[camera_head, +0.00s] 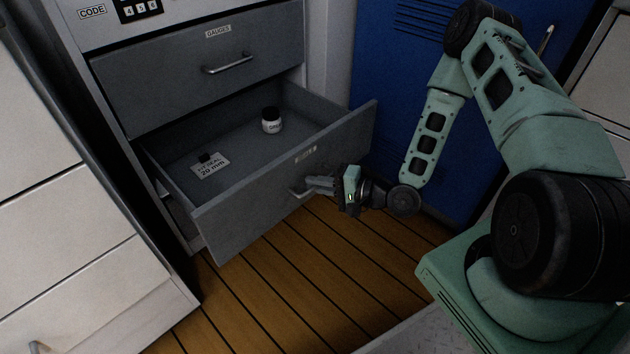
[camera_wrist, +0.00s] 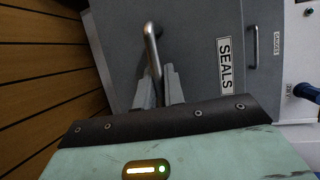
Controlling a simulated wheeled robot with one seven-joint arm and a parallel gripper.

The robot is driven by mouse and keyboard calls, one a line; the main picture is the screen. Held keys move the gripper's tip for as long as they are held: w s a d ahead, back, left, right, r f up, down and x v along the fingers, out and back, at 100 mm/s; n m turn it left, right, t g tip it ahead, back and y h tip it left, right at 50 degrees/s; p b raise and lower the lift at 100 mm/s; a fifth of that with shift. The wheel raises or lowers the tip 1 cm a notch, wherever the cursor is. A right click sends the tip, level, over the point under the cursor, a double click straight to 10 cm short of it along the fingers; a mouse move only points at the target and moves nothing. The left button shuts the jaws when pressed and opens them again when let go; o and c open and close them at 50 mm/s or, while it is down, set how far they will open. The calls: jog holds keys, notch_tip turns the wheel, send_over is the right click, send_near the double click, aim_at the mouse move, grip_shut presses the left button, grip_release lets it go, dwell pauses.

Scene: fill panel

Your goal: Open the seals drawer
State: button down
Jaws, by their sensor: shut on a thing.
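The seals drawer (camera_head: 275,200) is pulled well out of the grey cabinet, and its inside shows from above. In the wrist view its grey front (camera_wrist: 190,40) carries a SEALS label (camera_wrist: 224,65). My gripper (camera_head: 312,186) is at the drawer front, shut on the metal bar handle (camera_wrist: 152,45). In the wrist view both fingers (camera_wrist: 160,84) are at one end of the handle. Inside the drawer lie a small packet (camera_head: 210,166) marked 20 mm and a small white jar (camera_head: 271,121) with a dark lid.
The gauges drawer (camera_head: 215,65) above is shut, with its own bar handle (camera_head: 229,64). A code panel (camera_head: 140,8) is at the top. A blue locker (camera_head: 385,75) stands to the right, and white cabinets (camera_head: 60,200) to the left. The plank floor (camera_head: 300,280) before the drawer is clear.

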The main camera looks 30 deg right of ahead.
jog(key=c, duration=1.5)
grip_release()
jog(key=p+v, duration=0.4)
jog(key=v, duration=1.3)
jog(key=shift+s+p, duration=0.2)
jog(key=shift+p, duration=0.1)
jog(key=shift+d, duration=0.15)
